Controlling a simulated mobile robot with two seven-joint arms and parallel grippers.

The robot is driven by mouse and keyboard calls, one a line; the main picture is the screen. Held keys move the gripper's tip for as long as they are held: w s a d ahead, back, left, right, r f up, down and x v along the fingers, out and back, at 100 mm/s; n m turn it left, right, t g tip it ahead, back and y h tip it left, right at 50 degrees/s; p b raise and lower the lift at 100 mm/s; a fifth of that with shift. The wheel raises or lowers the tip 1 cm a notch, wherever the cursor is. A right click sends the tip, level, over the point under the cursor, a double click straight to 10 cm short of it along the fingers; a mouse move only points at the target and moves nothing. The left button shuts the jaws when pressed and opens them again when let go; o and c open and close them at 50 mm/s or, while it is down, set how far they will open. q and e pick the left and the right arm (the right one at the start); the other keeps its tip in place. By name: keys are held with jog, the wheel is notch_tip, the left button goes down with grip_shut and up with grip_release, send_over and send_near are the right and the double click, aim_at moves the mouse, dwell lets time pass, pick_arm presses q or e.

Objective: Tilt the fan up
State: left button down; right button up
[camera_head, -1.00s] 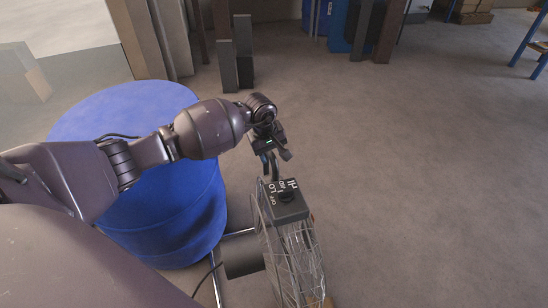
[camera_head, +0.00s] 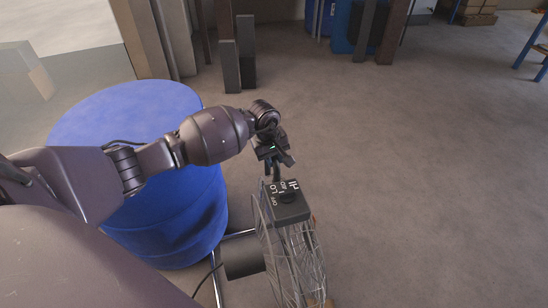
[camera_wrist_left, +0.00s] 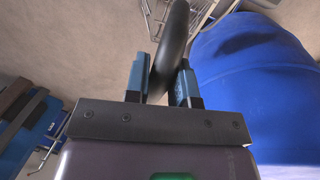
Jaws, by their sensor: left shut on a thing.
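The fan (camera_head: 297,262) stands on the floor, with a wire cage, a dark motor housing (camera_head: 243,257) behind it and a black control box (camera_head: 289,207) with a knob on top. My left gripper (camera_head: 272,167) is just above the control box, at the fan's dark handle. In the left wrist view, my left gripper (camera_wrist_left: 162,80) has its two blue-and-black fingers on either side of the curved black handle (camera_wrist_left: 172,42) and is shut on it. Part of the cage shows at the top of that view. My right gripper is in neither view.
A large blue barrel (camera_head: 165,215) stands left of the fan, under my left arm. Posts (camera_head: 238,65) stand at the back. A blue table or rack (camera_head: 533,45) is at the far right. The floor right of the fan is clear.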

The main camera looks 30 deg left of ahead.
pick_arm(q)
jog(key=shift+s+a, duration=0.5)
jog(key=shift+s, duration=0.05)
jog(key=shift+t+h, duration=0.7)
jog(key=shift+t, duration=0.1)
jog(key=s+a, duration=0.2)
jog(key=s+a+f, duration=0.1)
jog(key=s, duration=0.1)
jog(key=shift+s+a, duration=0.15)
jog(key=shift+a, duration=0.25)
jog(key=s+a+f+t+h+b, duration=0.1)
jog(key=s+a+f+b, duration=0.1)
jog(key=s+a, duration=0.3)
jog(key=shift+s+a+f+t+h, duration=0.3)
jog(key=shift+s+a+f, duration=0.1)
jog(key=shift+s+f, duration=0.35)
jog(key=c, duration=1.1)
grip_release()
jog(key=shift+o, duration=0.7)
jog(key=shift+r, duration=0.1)
